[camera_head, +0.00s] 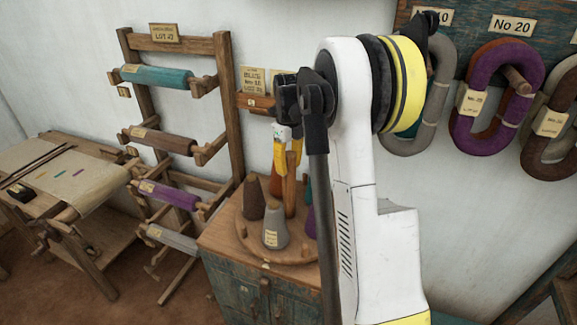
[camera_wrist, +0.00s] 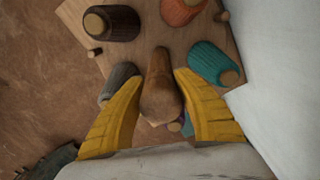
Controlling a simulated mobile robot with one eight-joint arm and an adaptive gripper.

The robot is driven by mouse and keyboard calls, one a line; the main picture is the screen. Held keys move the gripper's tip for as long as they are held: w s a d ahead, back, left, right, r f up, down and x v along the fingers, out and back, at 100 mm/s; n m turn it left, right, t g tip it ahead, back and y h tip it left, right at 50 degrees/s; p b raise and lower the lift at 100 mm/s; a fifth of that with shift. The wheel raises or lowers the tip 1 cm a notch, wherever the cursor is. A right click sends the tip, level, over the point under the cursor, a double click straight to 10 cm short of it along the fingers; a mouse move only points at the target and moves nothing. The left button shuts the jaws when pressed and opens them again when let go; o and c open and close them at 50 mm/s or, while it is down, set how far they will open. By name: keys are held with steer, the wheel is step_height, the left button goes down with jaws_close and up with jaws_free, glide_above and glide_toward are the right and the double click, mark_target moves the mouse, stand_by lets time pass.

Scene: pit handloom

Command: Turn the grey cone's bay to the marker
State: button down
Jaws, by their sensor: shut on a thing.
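A round wooden turntable (camera_head: 246,238) lies on a cabinet top in the head view, with cones standing around its upright wooden handle (camera_head: 290,196). The grey cone (camera_head: 275,230), with a paper label, stands near the front rim; it also shows in the wrist view (camera_wrist: 121,77), partly behind a finger. A small pale mark (camera_head: 266,266) sits by the front edge and may be the marker. My gripper (camera_head: 287,168) points down at the handle. In the wrist view its yellow fingers (camera_wrist: 158,78) are shut on the handle (camera_wrist: 160,95), one finger each side.
A brown cone (camera_head: 253,198) stands left of the grey one. Dark, orange and teal (camera_wrist: 212,62) cones show in the wrist view. A rack of yarn rolls (camera_head: 157,76) stands left, a loom (camera_head: 60,170) beyond it. Yarn hanks (camera_head: 497,95) hang on the right wall.

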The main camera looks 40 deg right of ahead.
steer(key=c, duration=0.9)
jaws_free()
step_height(320, 180, up, 12)
